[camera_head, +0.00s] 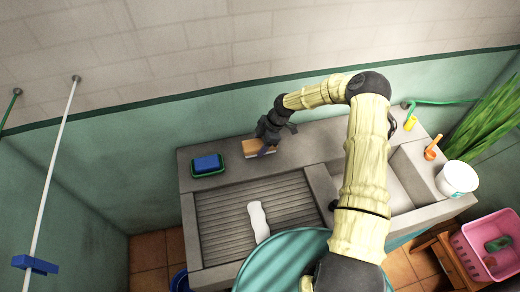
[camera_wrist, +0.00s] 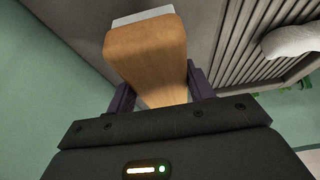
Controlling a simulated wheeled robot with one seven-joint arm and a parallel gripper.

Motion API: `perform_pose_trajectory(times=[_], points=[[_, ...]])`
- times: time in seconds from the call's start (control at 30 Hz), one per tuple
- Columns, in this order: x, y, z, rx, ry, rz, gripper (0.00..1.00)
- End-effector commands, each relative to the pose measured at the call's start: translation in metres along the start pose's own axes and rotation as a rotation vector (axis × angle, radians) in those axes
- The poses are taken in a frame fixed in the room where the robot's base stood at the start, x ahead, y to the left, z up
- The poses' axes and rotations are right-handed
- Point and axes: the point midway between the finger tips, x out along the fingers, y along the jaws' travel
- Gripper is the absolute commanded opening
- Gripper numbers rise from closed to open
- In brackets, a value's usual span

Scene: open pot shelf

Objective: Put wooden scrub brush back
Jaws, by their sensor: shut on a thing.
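The wooden scrub brush (camera_head: 256,147) is a tan wooden block at the back ledge of the grey stone sink unit. In the wrist view the brush (camera_wrist: 147,55) shows its wooden back between the fingers, with a pale strip at its far end. My gripper (camera_head: 267,147) is shut on the brush; its dark fingers also show on both sides of the wood in the wrist view (camera_wrist: 158,90). The brush is on or just above the ledge; I cannot tell which. A green tray (camera_head: 208,171) with a blue sponge (camera_head: 207,163) sits to the left on the same ledge.
The ribbed washboard (camera_head: 285,205) lies in front with a white cloth-like piece (camera_head: 258,221) on it. At the right are a basin, an orange scoop (camera_head: 433,148), a white bucket (camera_head: 457,179) and a pink crate (camera_head: 488,250). The ledge between tray and brush is clear.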

Motion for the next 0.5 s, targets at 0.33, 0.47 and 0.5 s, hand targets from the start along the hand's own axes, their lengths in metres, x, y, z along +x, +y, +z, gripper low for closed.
perform_pose_trajectory(times=[0.33, 0.47, 0.5], points=[[0.010, 0.000, 0.004, 0.002, 0.001, -0.001, 0.31], [0.025, 0.000, 0.012, 0.002, 0.000, -0.001, 0.31], [0.030, -0.001, 0.014, 0.001, 0.001, -0.001, 0.31]])
